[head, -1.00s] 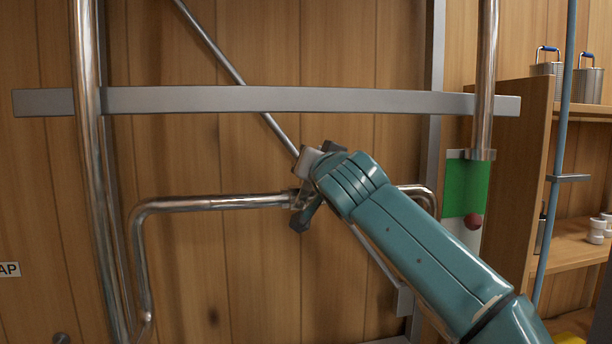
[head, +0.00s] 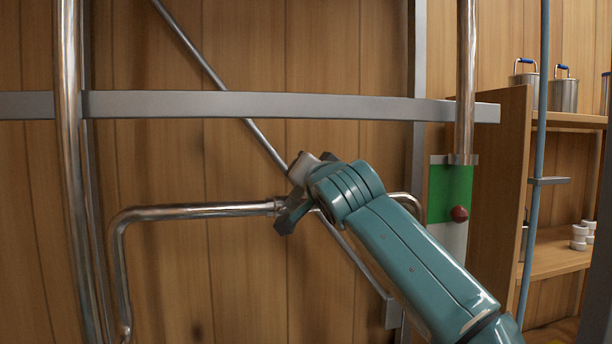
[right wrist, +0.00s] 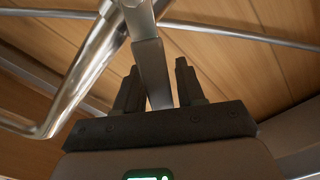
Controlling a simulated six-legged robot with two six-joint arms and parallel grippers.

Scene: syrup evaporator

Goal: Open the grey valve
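The grey valve sits on the horizontal steel pipe (head: 200,211) in the middle of the head view, mostly hidden behind my right gripper (head: 306,188). Its flat grey lever (right wrist: 152,68) shows in the right wrist view, running from the valve body at the top down between the two black fingers of my right gripper (right wrist: 160,85). The fingers stand either side of the lever, with a narrow gap visible on the right side; contact on the left side is unclear. In the head view, a light grey end (head: 302,167) shows beside the upper finger. My left gripper is not in view.
A grey horizontal rail (head: 250,105) crosses above the gripper. A vertical steel pipe (head: 68,180) stands at left, and a thin diagonal rod (head: 215,80) runs behind.

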